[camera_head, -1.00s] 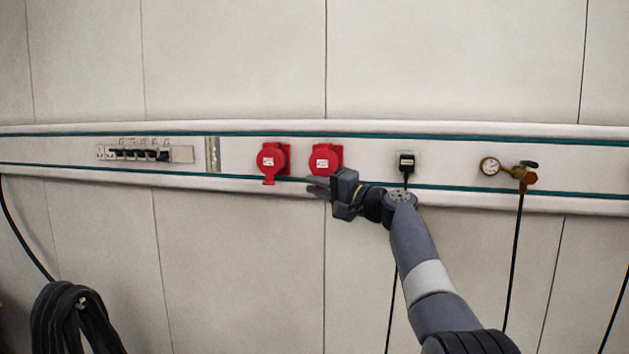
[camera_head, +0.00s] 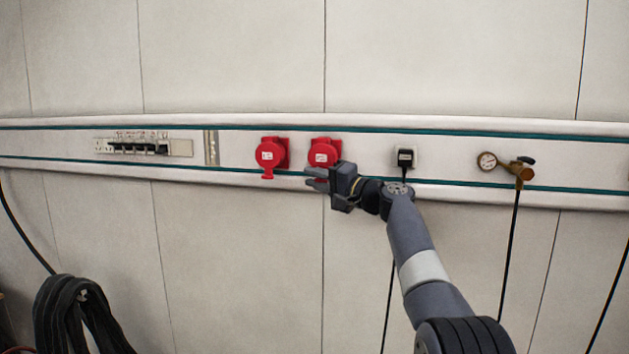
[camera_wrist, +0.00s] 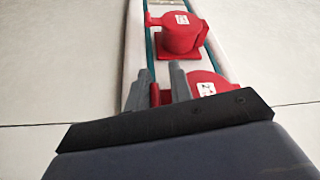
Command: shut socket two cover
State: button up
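Two red sockets with round, labelled covers sit side by side on the wall rail, the left socket (camera_head: 270,154) and the right socket (camera_head: 323,152). The left one has a red tab hanging below it. My gripper (camera_head: 315,180) is just below the right socket, its fingers pointing left. In the wrist view, the right socket (camera_wrist: 205,84) is partly hidden behind my gripper (camera_wrist: 159,84). The two grey fingers are apart, with a narrow red part showing between them. Whether they touch it I cannot tell. The left socket (camera_wrist: 182,37) shows farther off.
A black plug (camera_head: 405,158) with a cable is on the rail to the right, then a gauge with a brass valve (camera_head: 524,172). A switch strip (camera_head: 130,148) is at left. A black hose coil (camera_head: 75,310) hangs lower left. The wall below the sockets is clear.

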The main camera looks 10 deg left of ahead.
jog(key=shift+o, duration=0.5)
jog(key=shift+w+d+r, duration=0.1)
jog(key=shift+d+r, duration=0.2)
jog(key=shift+r, duration=0.2)
jog(key=f+b+v, duration=0.1)
jog(key=b+v, duration=0.4)
jog(key=v, duration=0.5)
jog(key=shift+s, duration=0.25)
jog(key=shift+f+b, duration=0.1)
jog(key=shift+b, duration=0.2)
